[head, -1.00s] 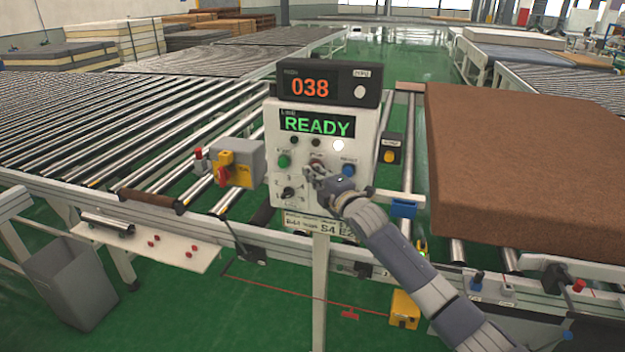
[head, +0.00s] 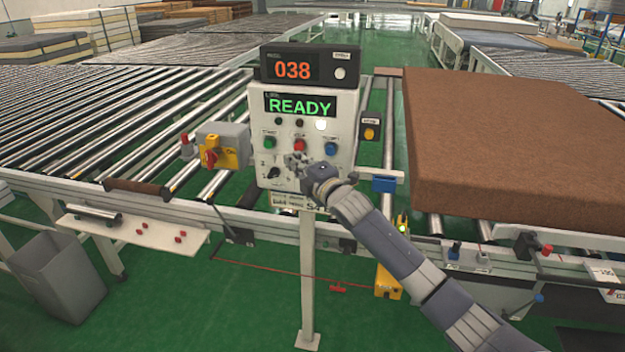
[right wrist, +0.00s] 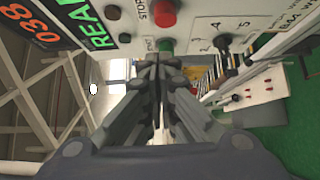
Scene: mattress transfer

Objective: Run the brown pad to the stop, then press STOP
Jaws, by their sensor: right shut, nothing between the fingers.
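The brown pad (head: 510,140) lies flat on the roller conveyor to the right of the control panel. The white control panel (head: 258,150) stands upright on a post, with a green READY screen (head: 299,105) and an orange 038 display (head: 293,69). Below the screen are a green button (head: 270,141), a red button (head: 300,146) and a blue button (head: 331,148). My right gripper (head: 297,162) is shut and empty in front of the panel, just below the red button. In the right wrist view its fingertips (right wrist: 160,65) point at the panel near the green button (right wrist: 166,45) and red button (right wrist: 163,12); contact cannot be told.
A grey box with a red and yellow switch (head: 212,155) is left of the panel. Empty rollers (head: 110,110) fill the left side. A yellow button box (head: 370,130) and a blue block (head: 384,184) sit right of the panel. A grey bin (head: 58,277) stands front left.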

